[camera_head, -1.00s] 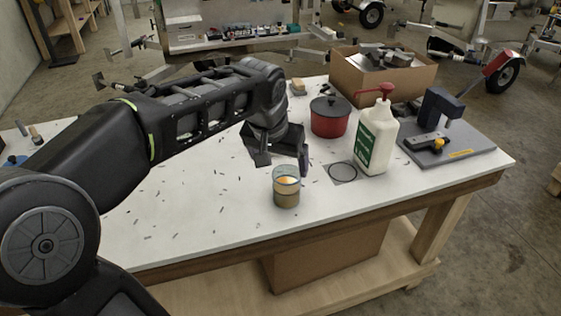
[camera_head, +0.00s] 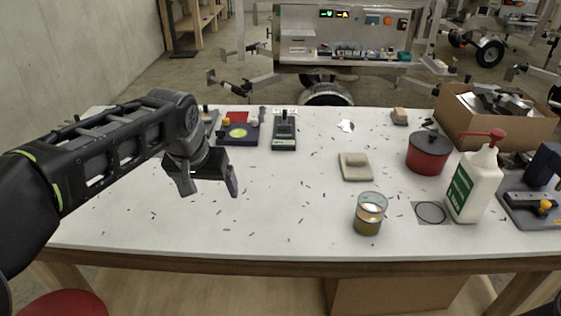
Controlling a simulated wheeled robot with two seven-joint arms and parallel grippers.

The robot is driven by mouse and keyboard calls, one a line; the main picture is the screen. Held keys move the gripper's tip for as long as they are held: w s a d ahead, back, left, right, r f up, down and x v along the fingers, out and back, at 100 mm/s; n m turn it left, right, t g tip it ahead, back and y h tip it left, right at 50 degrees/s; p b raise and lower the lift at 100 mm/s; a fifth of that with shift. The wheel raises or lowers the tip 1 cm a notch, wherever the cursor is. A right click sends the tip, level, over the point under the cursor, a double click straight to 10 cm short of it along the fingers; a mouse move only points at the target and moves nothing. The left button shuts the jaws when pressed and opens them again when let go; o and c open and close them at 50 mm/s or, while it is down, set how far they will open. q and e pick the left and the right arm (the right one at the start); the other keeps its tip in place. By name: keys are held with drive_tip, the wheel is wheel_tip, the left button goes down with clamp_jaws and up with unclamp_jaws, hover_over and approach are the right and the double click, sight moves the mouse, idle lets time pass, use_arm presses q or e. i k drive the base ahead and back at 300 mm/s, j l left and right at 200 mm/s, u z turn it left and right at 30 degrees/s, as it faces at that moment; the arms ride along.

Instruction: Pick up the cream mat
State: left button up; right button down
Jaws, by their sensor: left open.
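The cream mat (camera_head: 348,175) is a small, thick-looking beige square. It lies on the white worktable near the middle, behind the glass jar and left of the red pot. A small pale piece (camera_head: 356,162) sits on top of it. My left gripper (camera_head: 208,188) is open and empty above the left part of the table. It is well to the left of the mat and apart from it, with its fingers pointing down. My right gripper is not in view.
Right of the mat are the glass jar (camera_head: 369,214), red pot (camera_head: 428,153), white pump bottle (camera_head: 474,184) and cardboard box (camera_head: 468,110). A dark handheld meter (camera_head: 284,131) lies at the back. The white tabletop (camera_head: 285,205) between gripper and mat holds only small dark shavings.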

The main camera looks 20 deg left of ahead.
sight(355, 166)
drive_tip(key=u, duration=0.25)
drive_tip(key=i+l+z, duration=0.25)
drive_tip(key=i+l, duration=0.25)
drive_tip(key=i+l+z, duration=0.25)
drive_tip(key=i+l, duration=0.3)
